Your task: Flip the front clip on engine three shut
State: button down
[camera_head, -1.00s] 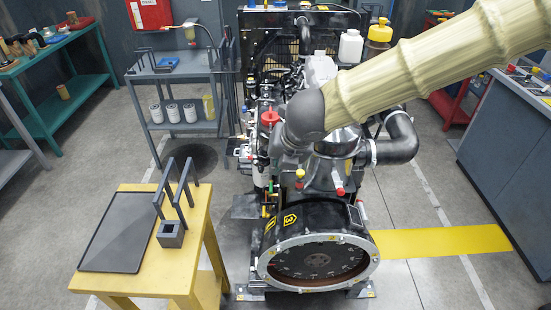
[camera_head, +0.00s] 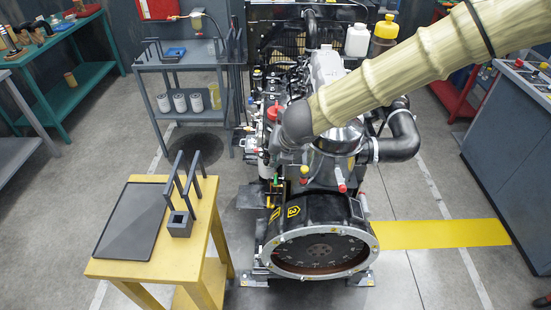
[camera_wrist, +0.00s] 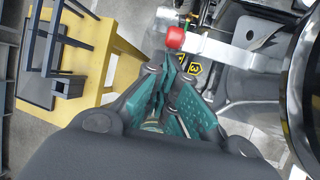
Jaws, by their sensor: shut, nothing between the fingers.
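Engine three (camera_head: 340,215) stands in the middle of the head view, its round flywheel housing facing me and a yellow "3" label (camera_head: 293,211) on top. The label also shows in the wrist view (camera_wrist: 194,69). A pale metal strap with a red end (camera_wrist: 175,37) lies just beyond my fingertips in the wrist view; it looks like the clip, but I cannot tell which one or whether it is shut. My gripper (camera_wrist: 170,68) is shut and empty, its teal-padded fingers together below the red end. Contact cannot be told. My arm hides part of the engine in the head view.
A yellow table (camera_head: 205,265) with a dark tray (camera_head: 132,222) and a black rack (camera_head: 180,222) stands left of the engine. A grey cart (camera_head: 190,66) is behind it. A black elbow pipe (camera_head: 400,138) juts out right. Open floor lies right of the engine.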

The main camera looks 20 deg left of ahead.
jog(key=shift+w+r, duration=0.1)
jog(key=shift+w, duration=0.1)
jog(key=shift+d+r+y+b, duration=0.15)
jog(key=shift+r+y+b, duration=0.5)
jog(key=shift+y+b, duration=0.5)
dwell(0.5)
jog(key=w+d+r+m+g+y, duration=0.1)
jog(key=d+r+y, duration=0.2)
jog(key=d+r, duration=0.1)
jog(key=shift+r+p, duration=0.35)
jog(key=shift+p, duration=0.1)
dwell(0.7)
jog(key=shift+w, duration=0.1)
jog(key=shift+r, duration=0.1)
dwell(0.4)
